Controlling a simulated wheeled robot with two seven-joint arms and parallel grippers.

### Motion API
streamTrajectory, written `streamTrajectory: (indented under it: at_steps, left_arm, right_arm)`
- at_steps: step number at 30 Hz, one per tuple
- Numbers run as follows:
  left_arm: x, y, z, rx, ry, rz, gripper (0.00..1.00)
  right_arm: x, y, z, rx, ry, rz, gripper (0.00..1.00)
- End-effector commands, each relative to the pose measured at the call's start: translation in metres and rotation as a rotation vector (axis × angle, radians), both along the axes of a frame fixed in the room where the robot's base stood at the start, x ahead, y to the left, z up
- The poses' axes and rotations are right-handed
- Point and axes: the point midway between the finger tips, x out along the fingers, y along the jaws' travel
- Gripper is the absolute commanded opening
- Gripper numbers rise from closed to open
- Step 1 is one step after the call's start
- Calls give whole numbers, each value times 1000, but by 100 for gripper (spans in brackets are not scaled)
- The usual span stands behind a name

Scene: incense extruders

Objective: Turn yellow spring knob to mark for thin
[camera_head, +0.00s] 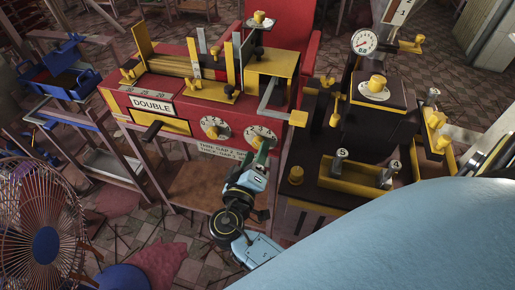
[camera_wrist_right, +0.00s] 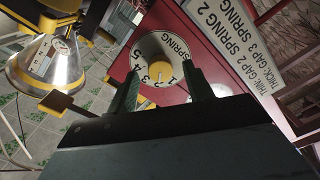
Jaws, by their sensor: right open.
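The spring dial (camera_wrist_right: 163,56) is a white disc on the red machine's front, with SPRING and the numbers 1 to 5 on it. My left gripper is not in view.
A sign (camera_wrist_right: 262,40) beside the dial reads THIN: GAP 2 SPRING 2. A second dial with a yellow knob (camera_head: 213,131) is to the left. A black machine with a gauge (camera_head: 364,41) stands right.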

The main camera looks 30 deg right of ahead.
Motion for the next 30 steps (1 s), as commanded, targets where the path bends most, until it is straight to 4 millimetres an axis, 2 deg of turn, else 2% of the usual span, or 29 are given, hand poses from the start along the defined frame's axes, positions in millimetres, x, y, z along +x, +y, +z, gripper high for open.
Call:
streamTrajectory:
  at_steps: [9, 15, 21, 30]
  left_arm:
    - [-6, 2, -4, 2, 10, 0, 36]
    - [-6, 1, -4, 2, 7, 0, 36]
    - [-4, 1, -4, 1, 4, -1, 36]
    - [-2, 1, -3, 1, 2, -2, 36]
  right_arm:
    - [-47, 55, 0, 2, 2, 1, 51]
    - [-66, 77, -1, 1, 2, 2, 51]
    - [-72, 84, 0, 0, 1, 1, 51]
    - [-72, 84, 0, 1, 1, 1, 51]
